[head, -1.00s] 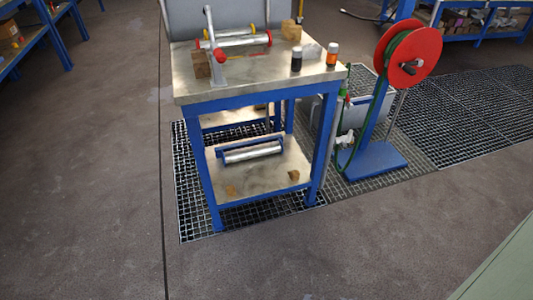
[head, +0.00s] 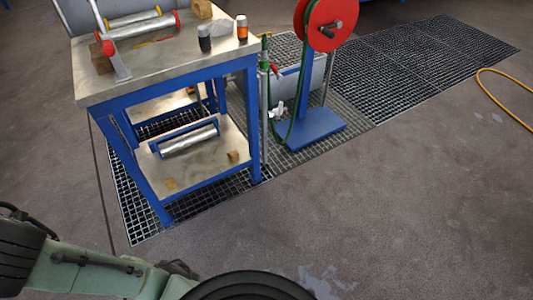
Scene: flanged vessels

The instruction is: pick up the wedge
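Several small pieces could be the wedge, and I cannot tell which one is. On the blue-framed table's top lie a dark brown wooden block (head: 101,58) at the left, a lighter wooden block (head: 202,9) at the back, and a pale grey piece (head: 222,27) behind two small bottles. Two small wooden pieces lie on the lower shelf, one at the front left (head: 170,184) and one at the right (head: 233,156). My gripper is not in view. Green and black parts of my own body cross the bottom left.
The table (head: 150,78) holds rollers, a black bottle (head: 204,38) and an orange-and-black bottle (head: 242,29). A red hose reel (head: 318,18) on a blue stand (head: 310,128) is just right of it. An orange hose (head: 497,75) lies far right. Floor in front is clear.

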